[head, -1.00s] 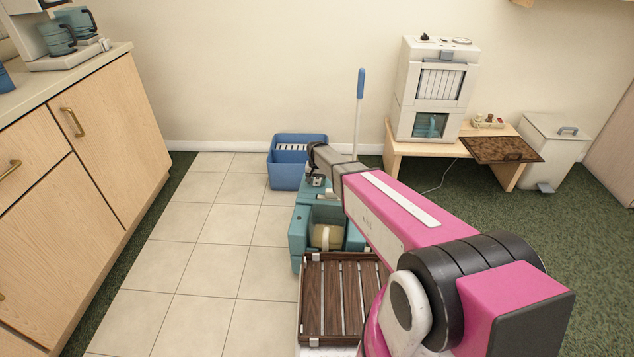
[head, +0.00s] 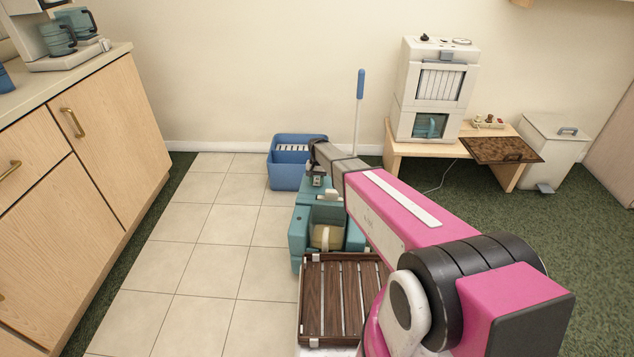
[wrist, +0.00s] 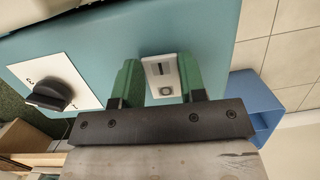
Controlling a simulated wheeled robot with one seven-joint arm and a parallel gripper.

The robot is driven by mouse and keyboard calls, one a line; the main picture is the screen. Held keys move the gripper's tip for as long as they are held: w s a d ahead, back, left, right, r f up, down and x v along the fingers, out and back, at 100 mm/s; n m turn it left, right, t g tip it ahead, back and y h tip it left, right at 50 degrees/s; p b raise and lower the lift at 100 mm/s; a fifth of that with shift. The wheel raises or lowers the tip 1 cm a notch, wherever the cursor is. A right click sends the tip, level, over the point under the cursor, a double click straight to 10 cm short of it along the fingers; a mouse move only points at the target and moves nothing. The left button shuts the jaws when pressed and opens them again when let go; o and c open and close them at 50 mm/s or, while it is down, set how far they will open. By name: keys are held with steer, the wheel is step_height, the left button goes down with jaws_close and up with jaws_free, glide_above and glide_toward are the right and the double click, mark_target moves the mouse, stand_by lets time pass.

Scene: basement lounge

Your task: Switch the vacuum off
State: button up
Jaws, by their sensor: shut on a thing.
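The vacuum is a teal machine (head: 299,232) on the floor in the head view, partly hidden by my arm; a cream rounded part sits in its open middle. In the wrist view its teal top (wrist: 205,40) fills much of the picture. The fingers are shut on this plate, one at each side. A black dial knob (wrist: 52,94) on a white numbered plate is to the left.
A blue bucket (head: 283,178) with a mop handle (head: 359,110) beside it stands behind the vacuum. A dark slatted crate (head: 340,300) is in front. Cabinets (head: 105,130) line the left. A low table (head: 395,148) stands at the back right. Tiles left of the vacuum are clear.

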mark_target(318, 180)
steer(key=shift+g, duration=0.4)
steer(key=o, duration=0.9)
steer(key=shift+o, duration=0.2)
steer(key=v, duration=1.1)
steer(key=s+d+r+t, duration=0.1)
steer(key=s+d+r, duration=0.2)
steer(key=s+d, duration=0.3)
steer(key=s+d+r+n+t, duration=0.1)
steer(key=s+d+r, duration=0.2)
steer(key=s+d, duration=0.4)
steer(key=s+d+r+t, duration=0.1)
steer(key=s+d+r, duration=0.2)
steer(key=s, duration=1.7)
steer(key=d, duration=0.4)
steer(key=shift+s, duration=0.2)
